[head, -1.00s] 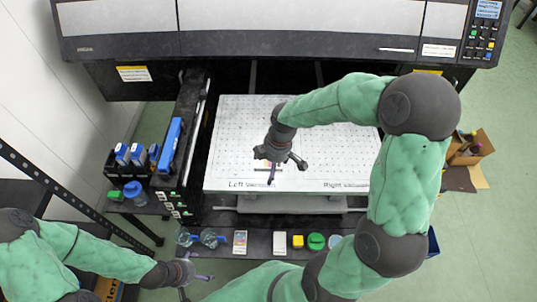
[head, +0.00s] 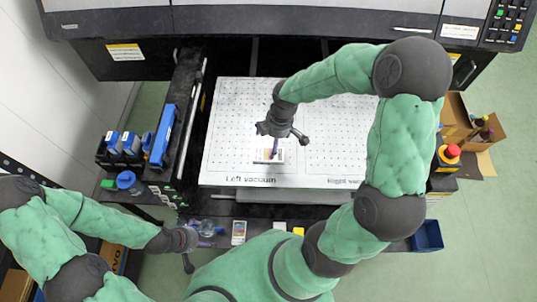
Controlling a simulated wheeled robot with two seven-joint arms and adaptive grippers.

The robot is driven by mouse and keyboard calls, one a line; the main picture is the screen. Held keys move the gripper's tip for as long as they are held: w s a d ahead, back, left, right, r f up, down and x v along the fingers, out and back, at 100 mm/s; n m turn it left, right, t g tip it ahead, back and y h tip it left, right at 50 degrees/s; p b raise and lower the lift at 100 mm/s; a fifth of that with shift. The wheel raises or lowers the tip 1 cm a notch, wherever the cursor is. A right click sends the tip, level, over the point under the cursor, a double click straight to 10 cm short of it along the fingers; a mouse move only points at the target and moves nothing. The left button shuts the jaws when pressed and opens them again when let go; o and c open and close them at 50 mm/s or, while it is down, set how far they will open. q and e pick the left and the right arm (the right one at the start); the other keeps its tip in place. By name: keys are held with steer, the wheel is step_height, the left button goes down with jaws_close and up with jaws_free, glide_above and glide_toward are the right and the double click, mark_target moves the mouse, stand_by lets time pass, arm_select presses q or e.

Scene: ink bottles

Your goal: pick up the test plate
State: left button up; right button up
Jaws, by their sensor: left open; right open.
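The test plate appears to be the small white card with coloured patches (head: 270,156), lying flat on the white perforated vacuum table (head: 335,115), above the "Left vacuum" label. My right gripper (head: 282,137) is open and empty above the plate's far edge, and covers part of it. I cannot tell its height over the plate. My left gripper (head: 199,248) is open at the lower left, near the front shelf, with nothing seen in it.
A black shelf in front holds a bottle (head: 206,228), a white card (head: 239,232) and a yellow item (head: 298,231). Blue ink bottles (head: 131,143) stand left of the table. A red button (head: 452,151), a cardboard box (head: 455,115) and a blue bin (head: 427,236) are at right.

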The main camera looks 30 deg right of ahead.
mark_target(269, 151)
steer(key=shift+s+a+f, duration=0.1)
steer(key=shift+a+f, duration=0.1)
steer(key=shift+f, duration=0.35)
steer(key=f, duration=0.1)
steer(key=f+b, duration=0.1)
steer(key=f, duration=0.2)
steer(key=shift+w+a+b, duration=0.25)
steer(key=shift+a+b, duration=0.1)
steer(key=shift+r, duration=0.1)
steer(key=c, duration=1.3)
